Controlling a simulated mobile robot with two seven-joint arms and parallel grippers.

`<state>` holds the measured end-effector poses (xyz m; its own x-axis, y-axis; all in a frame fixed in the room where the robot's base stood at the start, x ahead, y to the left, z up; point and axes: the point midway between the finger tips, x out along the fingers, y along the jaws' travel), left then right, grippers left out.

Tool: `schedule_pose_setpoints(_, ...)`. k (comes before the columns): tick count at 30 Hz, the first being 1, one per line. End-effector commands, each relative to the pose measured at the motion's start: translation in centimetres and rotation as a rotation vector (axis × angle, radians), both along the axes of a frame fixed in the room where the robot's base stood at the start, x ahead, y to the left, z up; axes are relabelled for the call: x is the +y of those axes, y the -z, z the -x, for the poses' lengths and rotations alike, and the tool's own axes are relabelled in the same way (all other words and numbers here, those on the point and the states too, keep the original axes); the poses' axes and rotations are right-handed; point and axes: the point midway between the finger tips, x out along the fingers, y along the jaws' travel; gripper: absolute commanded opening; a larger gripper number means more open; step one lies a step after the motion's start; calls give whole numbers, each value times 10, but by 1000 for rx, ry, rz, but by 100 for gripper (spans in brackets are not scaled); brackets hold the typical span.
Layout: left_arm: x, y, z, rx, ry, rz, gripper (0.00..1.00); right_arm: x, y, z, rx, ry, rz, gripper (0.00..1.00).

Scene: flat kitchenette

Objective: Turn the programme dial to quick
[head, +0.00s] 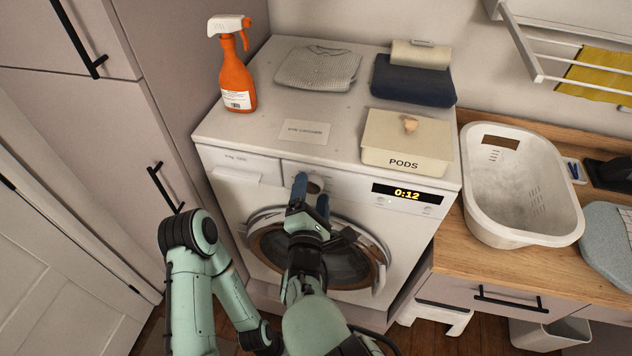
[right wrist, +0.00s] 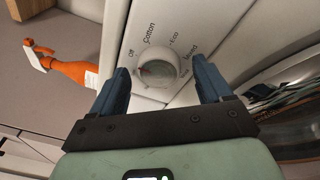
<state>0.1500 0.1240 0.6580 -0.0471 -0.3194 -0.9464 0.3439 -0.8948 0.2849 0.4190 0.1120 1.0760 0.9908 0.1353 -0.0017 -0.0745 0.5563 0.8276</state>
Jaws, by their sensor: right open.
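The programme dial (right wrist: 157,68) is a round pale knob on the washing machine's front panel, with a reddish mark on its face. Words around it include Off, Cotton and Eco; the words at its right are hard to read. Which word the dial points at I cannot tell. My right gripper (head: 312,191) is open at the panel. Its two blue fingers stand on either side of the dial in the right wrist view (right wrist: 160,72), with gaps visible between fingers and knob. In the head view the dial (head: 315,186) is partly hidden by the fingers. My left gripper does not show.
The washing machine (head: 228,205) has a display (head: 407,194) reading 0:12 and a round door below the dial. On top stand an orange spray bottle (head: 236,80), folded cloths (head: 318,68) and a PODS box (head: 405,143). A white basket (head: 522,190) stands on the right counter.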

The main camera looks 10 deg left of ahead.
Motion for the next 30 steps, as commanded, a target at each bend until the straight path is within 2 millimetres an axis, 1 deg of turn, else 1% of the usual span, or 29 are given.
schedule_pose_setpoints(11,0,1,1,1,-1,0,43,1,0,2,0,0,-1,78)
schedule_pose_setpoints(12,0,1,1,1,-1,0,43,1,0,2,0,0,-1,65)
schedule_pose_setpoints(14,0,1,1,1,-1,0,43,1,0,2,0,0,-1,46)
schedule_pose_setpoints(15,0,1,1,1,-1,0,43,1,0,2,0,0,-1,33)
schedule_pose_setpoints(16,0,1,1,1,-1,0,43,1,0,2,0,0,-1,23)
schedule_pose_setpoints(23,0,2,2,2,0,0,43,1,0,2,-1,1,-9,22)
schedule_pose_setpoints(30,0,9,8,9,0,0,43,0,1,2,-3,1,-91,22)
